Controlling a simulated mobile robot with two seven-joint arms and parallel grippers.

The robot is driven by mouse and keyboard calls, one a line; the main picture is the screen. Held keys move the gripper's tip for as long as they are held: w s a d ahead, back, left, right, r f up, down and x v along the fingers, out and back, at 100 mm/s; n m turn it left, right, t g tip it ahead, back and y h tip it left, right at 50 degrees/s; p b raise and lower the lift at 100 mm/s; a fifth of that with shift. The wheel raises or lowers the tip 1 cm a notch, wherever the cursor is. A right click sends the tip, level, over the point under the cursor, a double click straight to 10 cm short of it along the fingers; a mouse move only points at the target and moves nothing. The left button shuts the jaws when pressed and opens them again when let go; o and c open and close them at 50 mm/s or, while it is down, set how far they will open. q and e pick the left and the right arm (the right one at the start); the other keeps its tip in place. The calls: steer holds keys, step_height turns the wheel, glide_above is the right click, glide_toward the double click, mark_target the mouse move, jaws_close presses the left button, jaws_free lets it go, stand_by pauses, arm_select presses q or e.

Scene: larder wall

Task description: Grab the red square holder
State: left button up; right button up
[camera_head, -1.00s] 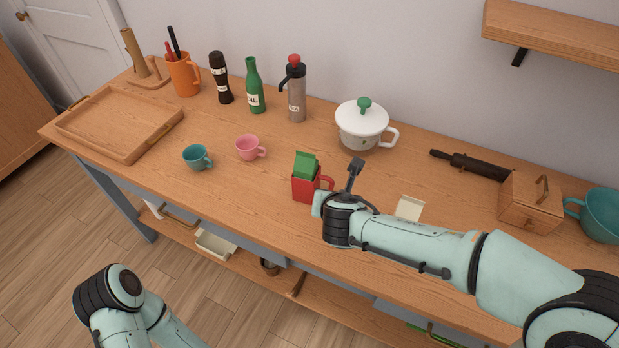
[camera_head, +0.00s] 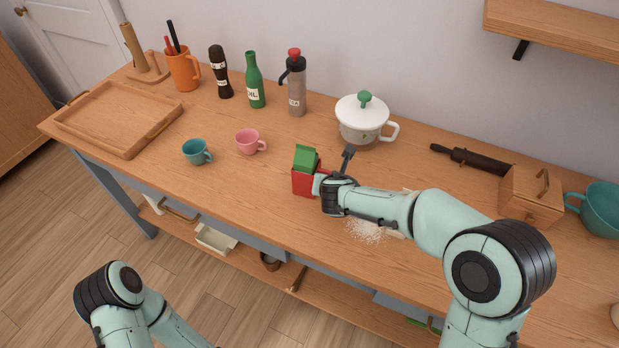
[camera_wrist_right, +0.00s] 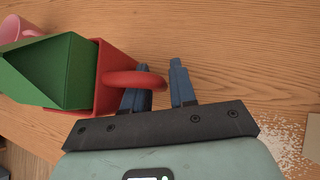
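The red square holder (camera_head: 304,182) stands on the wooden counter with a green carton-shaped thing (camera_head: 306,157) in it. In the right wrist view the holder (camera_wrist_right: 119,62) is at the left, its round handle (camera_wrist_right: 136,80) pointing right. My right gripper (camera_wrist_right: 158,80) is at the handle, with its two blue fingers apart. The handle's outer end lies between them, and the handle covers part of the left finger. I cannot tell whether either finger touches it.
A pink cup (camera_head: 248,142) and a teal cup (camera_head: 196,152) stand left of the holder. A white lidded pot (camera_head: 363,118) stands behind. White grains (camera_head: 366,232) lie on the counter near my right forearm. Bottles, an orange mug (camera_head: 183,73) and a tray (camera_head: 83,138) are farther left.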

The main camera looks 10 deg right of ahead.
jaws_close()
steer(key=shift+r, duration=0.1)
